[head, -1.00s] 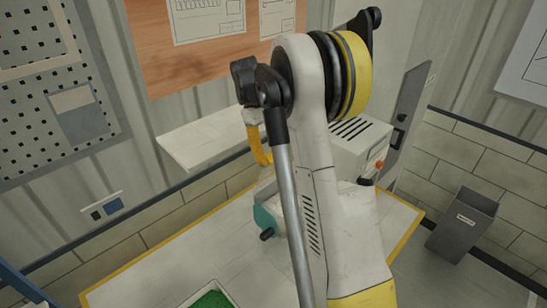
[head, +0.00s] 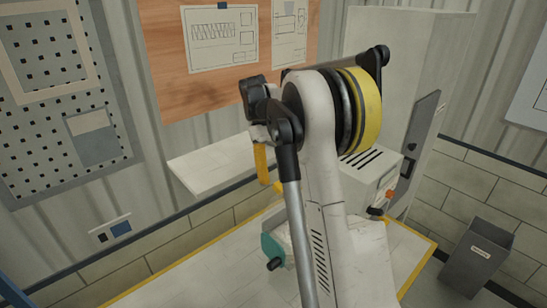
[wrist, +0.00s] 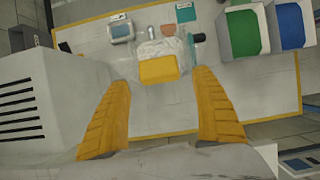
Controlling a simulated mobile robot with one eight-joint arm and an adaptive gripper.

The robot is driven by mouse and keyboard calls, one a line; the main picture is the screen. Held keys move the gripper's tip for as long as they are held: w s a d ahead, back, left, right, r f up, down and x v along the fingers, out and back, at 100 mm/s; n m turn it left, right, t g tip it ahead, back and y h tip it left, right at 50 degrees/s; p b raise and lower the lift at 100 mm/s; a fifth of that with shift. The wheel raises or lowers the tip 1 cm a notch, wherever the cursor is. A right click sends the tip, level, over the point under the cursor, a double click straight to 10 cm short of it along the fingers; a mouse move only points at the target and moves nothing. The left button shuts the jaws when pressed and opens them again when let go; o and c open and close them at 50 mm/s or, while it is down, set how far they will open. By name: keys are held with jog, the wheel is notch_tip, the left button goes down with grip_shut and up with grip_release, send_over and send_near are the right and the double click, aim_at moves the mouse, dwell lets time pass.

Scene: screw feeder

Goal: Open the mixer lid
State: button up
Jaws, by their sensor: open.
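In the wrist view, a pale, partly see-through machine with a yellow block (wrist: 158,70) on its near side stands on the table; it may be the mixer, but I cannot tell which part is the lid. My gripper (wrist: 161,79) is open, its two yellow fingers spread to the left and right of the block in the picture. I see nothing between the fingers in their grip. In the head view, my arm hides most of the machine; a teal part with a black knob (head: 272,250) shows to its left. A yellow finger of mine shows beside the shelf.
A vented white box (head: 375,175) with an orange button stands behind my arm. A wall shelf (head: 215,158) is to its left. A green bin (wrist: 243,33) and a blue bin (wrist: 290,25) stand at the right of the table. A dark grey bin (head: 475,260) is at the right.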

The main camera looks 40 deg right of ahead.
jog(key=v, duration=0.9)
jog(key=shift+s, duration=0.1)
